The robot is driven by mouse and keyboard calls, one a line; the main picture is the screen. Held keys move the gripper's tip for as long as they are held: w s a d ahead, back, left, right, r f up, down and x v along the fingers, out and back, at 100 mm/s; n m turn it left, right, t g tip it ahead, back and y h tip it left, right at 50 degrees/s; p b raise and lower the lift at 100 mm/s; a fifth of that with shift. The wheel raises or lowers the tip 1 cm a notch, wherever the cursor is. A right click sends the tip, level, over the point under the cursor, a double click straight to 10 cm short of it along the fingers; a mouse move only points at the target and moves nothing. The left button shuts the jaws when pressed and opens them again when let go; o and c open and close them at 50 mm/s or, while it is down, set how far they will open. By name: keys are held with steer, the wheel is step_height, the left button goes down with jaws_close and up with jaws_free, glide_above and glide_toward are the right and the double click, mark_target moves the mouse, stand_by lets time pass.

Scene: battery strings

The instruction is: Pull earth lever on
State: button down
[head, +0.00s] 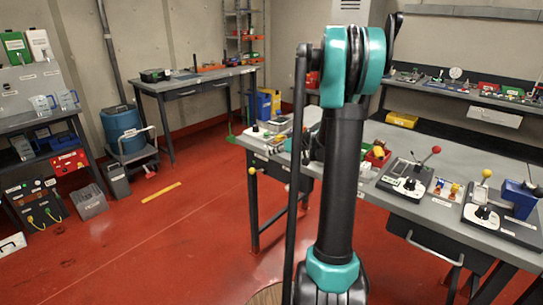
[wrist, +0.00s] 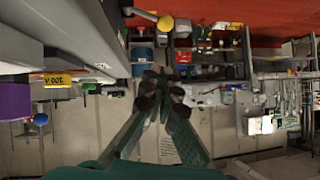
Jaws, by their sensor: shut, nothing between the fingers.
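A yellow ball knob (head: 252,171) on a short rod sticks out at the left end of the near bench. A yellow ball on a rod (wrist: 166,23) also shows near the top of the wrist view, apart from my fingers. Other levers on the bench are one with a red knob (head: 436,150) and one with a yellow knob (head: 487,173). I cannot read which is labelled earth. My gripper (wrist: 165,84) is shut and empty in the wrist view. In the head view it is mostly hidden behind my arm.
A blue drum (head: 122,128) stands on a trolley at the left. Red floor (head: 170,235) is open left of the bench. The wrist view is upside down.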

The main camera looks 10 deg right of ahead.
steer(key=w+a+f, duration=0.4)
steer(key=a+f, duration=0.1)
steer(key=f, duration=0.2)
steer(key=shift+w+a+f, duration=0.15)
steer(key=shift+a+f, duration=0.1)
steer(key=shift+f, duration=0.15)
steer(key=shift+a+f, duration=0.1)
